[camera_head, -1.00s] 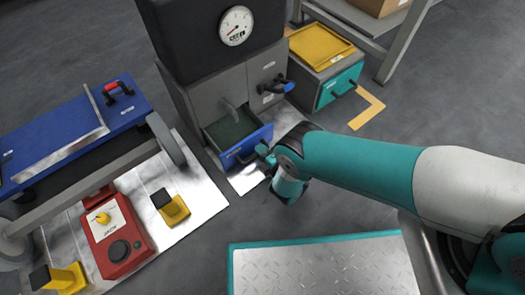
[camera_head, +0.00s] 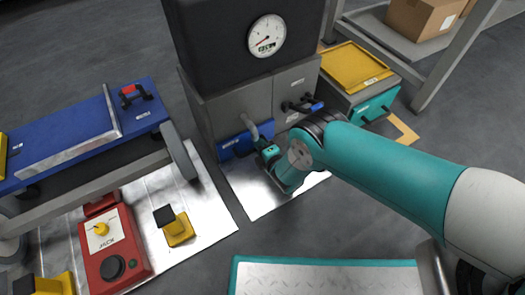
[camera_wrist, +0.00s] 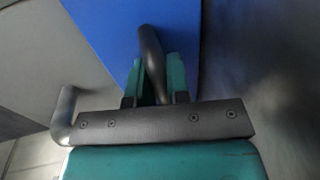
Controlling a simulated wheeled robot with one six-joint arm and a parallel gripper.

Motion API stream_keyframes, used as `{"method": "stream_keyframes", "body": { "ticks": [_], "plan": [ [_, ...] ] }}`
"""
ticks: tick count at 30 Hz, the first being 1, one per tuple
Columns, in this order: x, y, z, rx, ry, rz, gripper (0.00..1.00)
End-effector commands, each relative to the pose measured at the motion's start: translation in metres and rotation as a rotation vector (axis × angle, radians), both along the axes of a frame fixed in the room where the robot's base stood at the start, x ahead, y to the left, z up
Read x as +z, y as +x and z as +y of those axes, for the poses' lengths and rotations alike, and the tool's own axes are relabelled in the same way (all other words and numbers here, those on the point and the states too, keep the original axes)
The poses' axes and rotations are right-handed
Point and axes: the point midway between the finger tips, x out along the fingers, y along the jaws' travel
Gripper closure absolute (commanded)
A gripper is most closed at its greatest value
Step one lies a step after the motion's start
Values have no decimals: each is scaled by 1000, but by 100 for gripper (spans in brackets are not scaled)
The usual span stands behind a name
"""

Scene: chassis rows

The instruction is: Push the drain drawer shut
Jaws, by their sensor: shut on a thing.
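The drain drawer (camera_head: 234,146) has a blue front and sits at the lower left of the grey cabinet. In the head view its front looks close to flush with the cabinet face, and its inside is not visible. In the wrist view the blue front (camera_wrist: 110,35) fills the upper middle, with a dark bar handle (camera_wrist: 151,62) on it. My gripper (camera_head: 262,152) is at the drawer front; in the wrist view its teal fingers (camera_wrist: 155,80) are shut on the handle.
The grey cabinet (camera_head: 227,112) carries a black unit with a gauge (camera_head: 266,36). A black lever with a blue end (camera_head: 303,105) sticks out right of the drawer. A teal-fronted box (camera_head: 376,103) stands further right. A blue cart (camera_head: 85,135) and red device (camera_head: 113,247) are at left.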

Motion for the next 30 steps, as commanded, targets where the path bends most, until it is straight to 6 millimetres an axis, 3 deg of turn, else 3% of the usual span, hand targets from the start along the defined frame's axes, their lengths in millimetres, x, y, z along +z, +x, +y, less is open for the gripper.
{"method": "stream_keyframes", "body": {
  "ticks": [4, 5, 8, 20, 30],
  "plan": [
    [2, 5, -1, -8, -3, -6, 100],
    [2, 5, 0, -7, -4, -6, 79],
    [2, 4, 2, -4, -3, -7, 59],
    [4, -4, 2, 4, -4, -3, 59],
    [18, -36, -21, 3, -6, -1, 59]
  ]
}}
